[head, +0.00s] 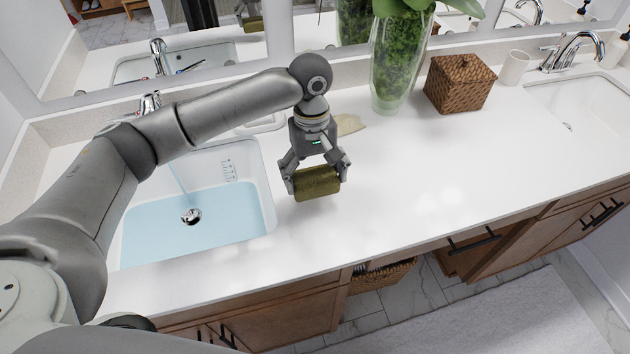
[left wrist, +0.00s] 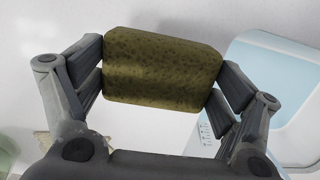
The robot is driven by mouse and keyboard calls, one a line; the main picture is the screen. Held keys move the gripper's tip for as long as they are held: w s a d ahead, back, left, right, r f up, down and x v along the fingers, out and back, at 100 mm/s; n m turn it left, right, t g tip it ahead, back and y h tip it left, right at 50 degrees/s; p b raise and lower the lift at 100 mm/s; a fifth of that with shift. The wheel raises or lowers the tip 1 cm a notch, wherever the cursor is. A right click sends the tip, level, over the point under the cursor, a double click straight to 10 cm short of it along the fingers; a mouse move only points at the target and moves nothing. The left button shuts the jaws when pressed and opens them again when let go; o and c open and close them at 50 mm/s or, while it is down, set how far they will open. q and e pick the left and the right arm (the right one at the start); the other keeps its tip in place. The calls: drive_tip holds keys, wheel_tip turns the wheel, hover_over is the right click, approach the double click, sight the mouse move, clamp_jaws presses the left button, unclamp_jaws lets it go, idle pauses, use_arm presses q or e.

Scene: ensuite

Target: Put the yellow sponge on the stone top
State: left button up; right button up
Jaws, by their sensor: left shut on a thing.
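The yellow sponge (head: 317,183), a dull olive-yellow block with rounded edges, is between the fingers of my left gripper (head: 316,178). In the left wrist view the sponge (left wrist: 163,69) spans the gap, with a finger pressed on each end. My left gripper is shut on it. The white stone top (head: 430,190) lies under the sponge, just right of the left basin. I cannot tell whether the sponge touches the top or hangs slightly above it. My right gripper is not in view.
The left basin (head: 255,195) holds blue water under a running tap. A glass vase (head: 397,75) with green leaves, a woven box (head: 459,84) and a white cup (head: 514,67) stand at the back. The stone top is clear to the right of the sponge.

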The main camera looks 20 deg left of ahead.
sight(315, 185)
use_arm(q)
drive_tip(key=shift+w+f, duration=0.25)
drive_tip(key=f, duration=0.1)
drive_tip(key=f+p, duration=0.1)
drive_tip(key=f, duration=0.1)
drive_tip(key=shift+w+a, duration=0.1)
drive_tip(key=shift+w, duration=0.1)
drive_tip(key=shift+f, duration=0.3)
drive_tip(key=shift+f, duration=0.1)
drive_tip(key=o, duration=0.7)
